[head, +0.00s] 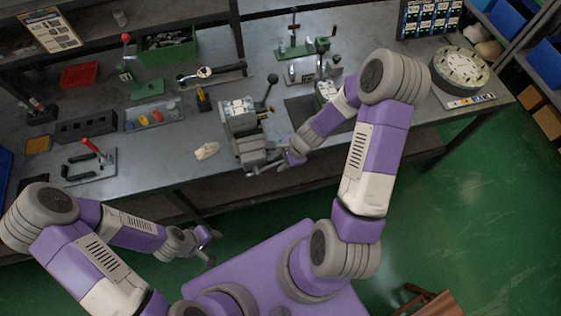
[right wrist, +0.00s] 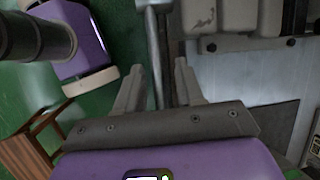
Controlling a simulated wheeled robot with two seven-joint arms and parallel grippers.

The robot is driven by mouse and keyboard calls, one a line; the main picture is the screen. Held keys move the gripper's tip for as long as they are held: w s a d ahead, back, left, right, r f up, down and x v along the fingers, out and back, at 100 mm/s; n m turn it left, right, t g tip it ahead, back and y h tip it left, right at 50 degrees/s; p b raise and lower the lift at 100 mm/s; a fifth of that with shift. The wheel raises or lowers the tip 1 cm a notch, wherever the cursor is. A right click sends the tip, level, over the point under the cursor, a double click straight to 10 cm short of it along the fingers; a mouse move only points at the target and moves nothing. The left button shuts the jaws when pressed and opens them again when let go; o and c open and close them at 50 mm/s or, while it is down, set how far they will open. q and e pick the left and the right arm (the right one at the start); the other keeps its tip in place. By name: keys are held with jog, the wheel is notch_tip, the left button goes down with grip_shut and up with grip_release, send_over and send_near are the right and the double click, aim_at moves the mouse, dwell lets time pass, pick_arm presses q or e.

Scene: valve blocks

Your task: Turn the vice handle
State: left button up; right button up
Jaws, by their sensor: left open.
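The grey vice (head: 247,135) stands at the bench's front edge in the head view. Its grey body (right wrist: 232,18) fills the top right of the right wrist view. The vice handle, a grey metal bar (right wrist: 157,48), runs down from the top of that view. My right gripper (right wrist: 157,82) has its two fingers apart, one on each side of the bar, with a gap showing on both sides. In the head view, my right gripper (head: 279,164) is close to the vice's front. My left gripper (head: 209,246) is open and empty, away from the bench.
The bench (head: 190,155) carries a red-handled clamp (head: 92,148), a green-based press (head: 145,88) and a small pale object (head: 206,150) left of the vice. A round fixture (head: 460,68) stands at the right.

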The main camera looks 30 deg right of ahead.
jog(key=shift+a+f, duration=0.15)
jog(key=shift+f, duration=0.1)
jog(key=shift+c, duration=0.9)
grip_shut()
